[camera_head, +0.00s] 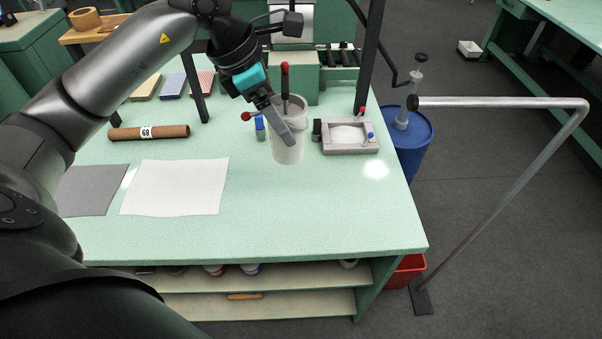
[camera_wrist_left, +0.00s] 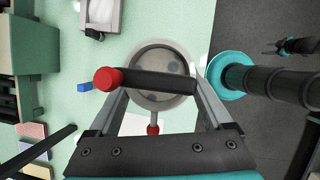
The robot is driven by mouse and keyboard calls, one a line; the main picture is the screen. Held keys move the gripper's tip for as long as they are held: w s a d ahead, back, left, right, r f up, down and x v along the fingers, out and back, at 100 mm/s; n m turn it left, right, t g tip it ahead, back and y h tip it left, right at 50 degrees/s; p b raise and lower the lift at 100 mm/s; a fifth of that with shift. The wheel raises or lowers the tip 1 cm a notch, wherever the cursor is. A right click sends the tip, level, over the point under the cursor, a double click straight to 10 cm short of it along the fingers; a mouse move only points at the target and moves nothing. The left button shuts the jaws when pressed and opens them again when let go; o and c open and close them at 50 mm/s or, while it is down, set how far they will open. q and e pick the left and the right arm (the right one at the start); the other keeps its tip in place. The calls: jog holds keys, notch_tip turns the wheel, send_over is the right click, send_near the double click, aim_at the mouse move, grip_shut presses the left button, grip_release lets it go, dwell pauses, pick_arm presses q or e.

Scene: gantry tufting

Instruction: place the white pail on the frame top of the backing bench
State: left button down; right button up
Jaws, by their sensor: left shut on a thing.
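The white pail (camera_head: 288,151) is a round, open-topped tub at the middle of the pale green bench top (camera_head: 300,215). In the left wrist view I look down into the pail (camera_wrist_left: 160,62). My left gripper (camera_head: 290,136) is shut on the pail, its fingers at the pail's upper part. In the left wrist view the fingers (camera_wrist_left: 160,112) reach along both sides of it. A dark bar with a red knob (camera_wrist_left: 108,80) crosses over the pail in that view. I cannot tell whether the pail's base touches the bench top. I cannot tell which surface is the frame top.
A grey tray (camera_head: 350,150) with white contents lies right of the pail. A brown roll (camera_head: 150,132) and a white sheet (camera_head: 175,187) lie to the left. Dark uprights stand behind. A blue drum (camera_head: 413,150) and metal rail (camera_head: 500,103) stand beyond the right edge. The front middle is clear.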

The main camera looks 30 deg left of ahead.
pick_arm(q)
jog(key=f, duration=0.4)
jog(key=shift+s, duration=0.3)
jog(key=shift+w+f+b, duration=0.2)
jog(key=shift+f+b, duration=0.35)
jog(key=shift+f, duration=6.15)
pick_arm(e)
jog(key=shift+s+d+f, duration=0.2)
jog(key=shift+d+f, duration=0.1)
jog(key=shift+f, duration=0.25)
pick_arm(q)
jog(key=shift+f, duration=0.2)
grip_release()
pick_arm(e)
jog(key=shift+s+f, duration=0.1)
jog(key=shift+f, duration=0.05)
pick_arm(q)
jog(key=shift+r, duration=0.1)
